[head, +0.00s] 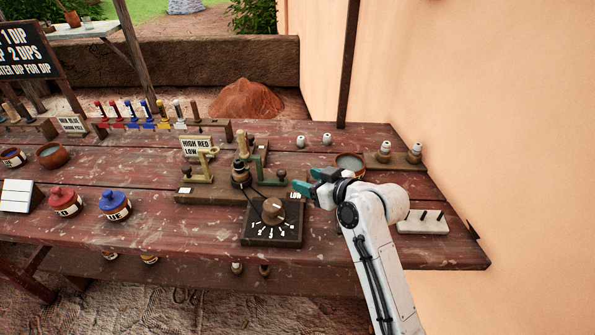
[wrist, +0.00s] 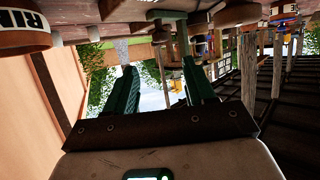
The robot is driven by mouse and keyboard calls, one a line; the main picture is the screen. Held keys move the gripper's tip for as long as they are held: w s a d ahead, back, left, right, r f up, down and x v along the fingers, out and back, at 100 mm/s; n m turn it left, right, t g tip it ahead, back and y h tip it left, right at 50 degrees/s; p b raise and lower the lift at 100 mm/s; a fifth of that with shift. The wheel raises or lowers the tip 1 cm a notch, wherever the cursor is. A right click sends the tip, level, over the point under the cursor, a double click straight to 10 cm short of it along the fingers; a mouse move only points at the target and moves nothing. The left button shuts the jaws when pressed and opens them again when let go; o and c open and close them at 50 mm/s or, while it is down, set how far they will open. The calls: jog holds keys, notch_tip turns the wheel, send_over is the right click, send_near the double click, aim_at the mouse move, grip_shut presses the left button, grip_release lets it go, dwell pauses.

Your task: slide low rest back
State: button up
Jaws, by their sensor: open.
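A wooden base board (head: 215,191) on the table carries two upright rests: a yellow one (head: 202,168) at its left end and a green one (head: 259,168) right of the middle. A card reading "HIGH RED LOW" (head: 197,147) stands behind the board; the rest of its text is unclear. A small label (head: 295,195), perhaps reading "LOW", is at the board's right end. I cannot tell for certain which one is the low rest.
A black dial box (head: 272,223) with a knob stands before the board. A dark-topped wooden post (head: 240,174) stands between the rests. A bowl (head: 350,163), a white peg block (head: 423,221) and the wall (head: 480,120) are to the right. Red and blue jars (head: 115,205) are left.

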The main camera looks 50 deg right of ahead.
aim_at(283, 172)
jog(key=x, duration=0.9)
jog(key=shift+w+f, duration=0.2)
jog(key=shift+w, duration=0.15)
jog(key=shift+c, duration=0.2)
grip_shut()
